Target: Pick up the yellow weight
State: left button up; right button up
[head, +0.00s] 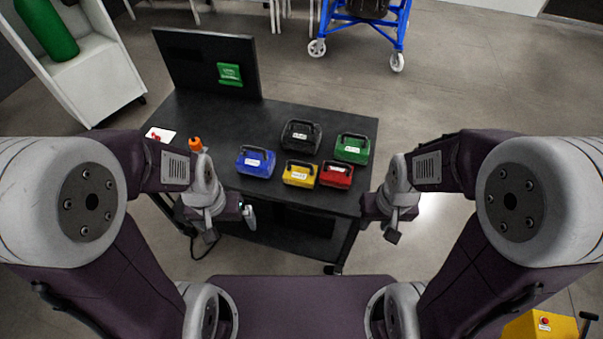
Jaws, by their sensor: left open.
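The yellow weight (299,175) sits on the black table (240,119), near its front edge. It has a dark handle on top and a white label. The blue weight (256,162) is to its left and the red weight (336,175) is close on its right. My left gripper (214,226) hangs at the table's front left edge, open and apart from the weights. My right gripper (391,229) is off the table's front right corner, apart from the weights. Its fingers are too small to tell open from shut.
Behind the yellow weight stand a black weight (301,136) and a green weight (352,148). An orange-topped object (195,144) and a white card (160,135) are at the left. A dark panel (190,60) rises at the back left. The table's middle left is clear.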

aim_at(300, 175)
jog(key=i+l, duration=0.15)
jog(key=l, duration=0.25)
jog(key=i+l+u, duration=0.1)
jog(key=l, duration=0.3)
jog(key=i+l, duration=0.2)
jog(key=l, duration=0.2)
